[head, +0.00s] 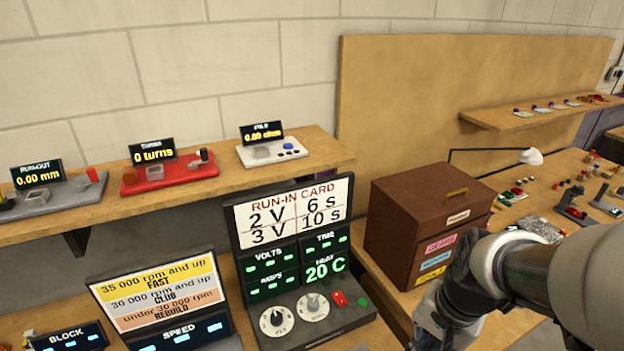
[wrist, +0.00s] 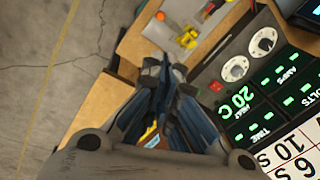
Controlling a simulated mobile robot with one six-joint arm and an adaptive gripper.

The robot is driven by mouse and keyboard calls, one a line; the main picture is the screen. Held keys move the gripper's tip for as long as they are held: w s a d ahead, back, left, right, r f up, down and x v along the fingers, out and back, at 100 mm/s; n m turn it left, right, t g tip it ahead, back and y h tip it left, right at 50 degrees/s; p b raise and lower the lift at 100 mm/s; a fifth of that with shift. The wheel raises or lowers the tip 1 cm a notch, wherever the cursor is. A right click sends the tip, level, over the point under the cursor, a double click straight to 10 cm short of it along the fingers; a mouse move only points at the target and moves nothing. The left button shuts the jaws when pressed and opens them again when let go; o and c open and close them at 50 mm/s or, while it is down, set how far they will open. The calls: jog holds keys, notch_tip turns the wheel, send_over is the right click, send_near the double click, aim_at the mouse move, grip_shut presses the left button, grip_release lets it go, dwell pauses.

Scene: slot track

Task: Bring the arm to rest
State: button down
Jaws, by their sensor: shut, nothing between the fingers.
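My gripper (wrist: 166,72) is shut and empty in the wrist view, with its blue-grey fingers together over the bench edge. In the head view my arm comes in from the lower right, and the gripper (head: 430,325) hangs at the bottom edge, partly cut off. It is in front of the brown drawer box (head: 425,222) and to the right of the run-in power unit (head: 300,265). In the wrist view the unit's panel (wrist: 262,95) lies to the right of the fingers, apart from them as far as I can see.
A wall shelf (head: 325,150) carries three small gauges. A speed sign (head: 160,300) stands at the lower left. The right bench (head: 545,175) holds many small parts and a lamp (head: 530,156). In the wrist view, bare floor (wrist: 50,60) is at the left and a grey tray (wrist: 190,22) at the top.

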jog(key=s+a+r+n+t+h+b, duration=0.1)
jog(key=s+a+r+n+t, duration=0.2)
jog(key=s+r+n, duration=0.5)
jog(key=shift+s+a+r, duration=0.2)
jog(key=shift+s+a, duration=0.35)
jog(key=shift+a, duration=0.35)
dwell(1.1)
